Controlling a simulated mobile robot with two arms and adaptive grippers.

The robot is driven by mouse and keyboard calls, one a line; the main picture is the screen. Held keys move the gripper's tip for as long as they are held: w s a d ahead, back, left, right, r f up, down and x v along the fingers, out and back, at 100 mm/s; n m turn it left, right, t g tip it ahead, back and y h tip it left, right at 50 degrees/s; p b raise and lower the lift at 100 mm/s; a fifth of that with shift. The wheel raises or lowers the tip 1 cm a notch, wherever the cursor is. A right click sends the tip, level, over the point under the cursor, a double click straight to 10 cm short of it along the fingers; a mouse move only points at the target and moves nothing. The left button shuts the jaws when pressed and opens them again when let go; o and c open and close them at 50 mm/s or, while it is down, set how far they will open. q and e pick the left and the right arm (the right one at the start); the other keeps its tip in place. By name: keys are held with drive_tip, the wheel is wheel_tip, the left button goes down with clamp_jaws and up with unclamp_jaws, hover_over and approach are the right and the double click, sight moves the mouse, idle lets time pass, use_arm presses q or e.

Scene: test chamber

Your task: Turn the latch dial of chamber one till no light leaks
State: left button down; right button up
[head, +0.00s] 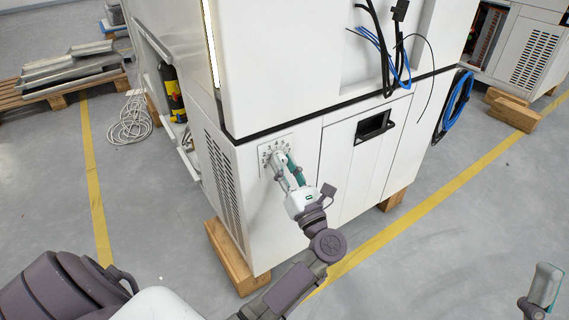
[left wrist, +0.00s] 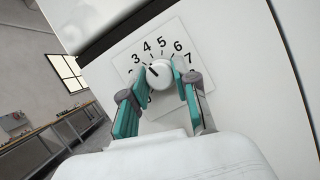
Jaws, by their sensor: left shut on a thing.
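The latch dial (left wrist: 160,75) is a round white knob with a dark pointer line, on a square white plate (left wrist: 124,62) printed with black numbers. In the left wrist view the pointer slants up and left, roughly toward the 3. My left gripper (left wrist: 166,82) is shut on the dial, one teal-padded finger on each side. In the head view it reaches the number plate (head: 265,153) low on the white chamber (head: 270,70), and the gripper (head: 284,166) mostly hides the dial. A bright strip of light (head: 211,45) shows along the chamber's left edge. My right gripper (head: 543,288) is partly visible at bottom right.
The chamber stands on wooden blocks (head: 230,262). Black and blue cables (head: 388,50) hang on its front. A pallet with metal sheets (head: 75,70) and a coiled white cable (head: 130,120) lie at left. The floor at right, around the yellow line (head: 430,200), is clear.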

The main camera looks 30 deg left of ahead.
use_arm(q)
drive_tip(key=m+p, duration=0.1)
drive_tip(key=m+t+p, duration=0.1)
drive_tip(key=shift+a+r+m+h, duration=0.1)
drive_tip(key=shift+r+m+h, duration=0.2)
drive_tip(key=shift+h, duration=0.1)
drive_tip(key=shift+m+t+h+p, duration=0.4)
drive_tip(key=shift+m+h+p, duration=0.1)
drive_tip(key=shift+m+p, duration=0.7)
use_arm(e)
drive_tip(key=w+f+g+h, duration=0.2)
drive_tip(key=f+g, duration=0.4)
drive_tip(key=f, duration=0.2)
drive_tip(key=w+d+f+g+h, duration=0.1)
drive_tip(key=w+f+g+h, duration=0.1)
drive_tip(key=f+g, duration=0.4)
wheel_tip(320, 180, down, 2)
drive_tip(key=shift+w+f, duration=0.2)
drive_tip(key=shift+w, duration=0.65)
use_arm(q)
drive_tip(key=c, duration=1.3)
unclamp_jaws()
drive_tip(key=o, duration=0.4)
drive_tip(key=shift+a+f, duration=0.1)
use_arm(e)
drive_tip(key=shift+a, duration=0.1)
use_arm(q)
drive_tip(key=shift+f, duration=0.1)
